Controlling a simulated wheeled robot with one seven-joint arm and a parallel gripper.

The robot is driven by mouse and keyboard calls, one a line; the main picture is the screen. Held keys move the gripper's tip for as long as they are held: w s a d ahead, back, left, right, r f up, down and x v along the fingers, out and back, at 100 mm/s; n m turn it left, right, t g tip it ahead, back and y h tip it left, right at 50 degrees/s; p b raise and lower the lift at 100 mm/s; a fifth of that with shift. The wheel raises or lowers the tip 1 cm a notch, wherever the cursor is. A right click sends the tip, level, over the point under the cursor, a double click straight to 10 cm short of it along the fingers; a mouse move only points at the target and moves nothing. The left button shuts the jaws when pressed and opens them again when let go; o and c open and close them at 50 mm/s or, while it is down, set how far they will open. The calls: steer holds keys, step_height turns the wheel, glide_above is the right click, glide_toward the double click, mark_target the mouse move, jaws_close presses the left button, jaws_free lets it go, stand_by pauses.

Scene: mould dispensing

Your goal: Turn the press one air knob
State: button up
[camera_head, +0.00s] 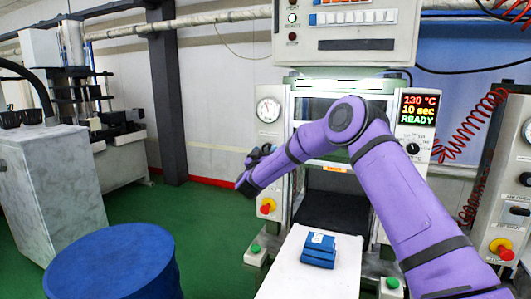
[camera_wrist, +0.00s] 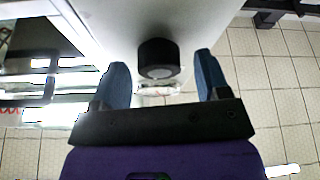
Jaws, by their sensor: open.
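A short black cylindrical knob (camera_wrist: 158,52) stands out from a pale panel in the wrist view. My gripper (camera_wrist: 161,68) is open, with one blue finger on each side of the knob and a visible gap on both sides. In the head view my gripper (camera_head: 258,157) is at the left front panel of the middle press (camera_head: 268,130), below its round gauge (camera_head: 268,110). There the gripper hides most of the knob. The press display (camera_head: 418,109) reads 130 °C, 10 sec, READY.
A red knob on yellow (camera_head: 267,206) lies just below my gripper. Another black knob (camera_head: 412,148) is on the press's right panel. Blue blocks (camera_head: 318,252) lie on the white shelf (camera_head: 290,278) in front. A blue drum (camera_head: 110,262) stands at lower left. Green floor between is free.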

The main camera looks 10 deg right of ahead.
steer(key=shift+w+d+r, duration=0.1)
steer(key=c, duration=0.9)
steer(key=shift+m, duration=0.4)
steer(key=m+g+h, duration=0.1)
steer(key=m, duration=0.1)
steer(key=m+h, duration=0.1)
steer(key=m, duration=0.2)
steer(key=shift+g, duration=0.4)
steer(key=m+g+h, duration=0.1)
steer(key=m, duration=0.2)
steer(key=m+g+h, duration=0.1)
steer(key=m, duration=0.2)
steer(key=shift+w+m+g, duration=0.1)
steer(key=shift+m+g, duration=0.2)
steer(key=shift+g, duration=0.1)
steer(key=shift+m, duration=0.3)
steer(key=o, duration=0.9)
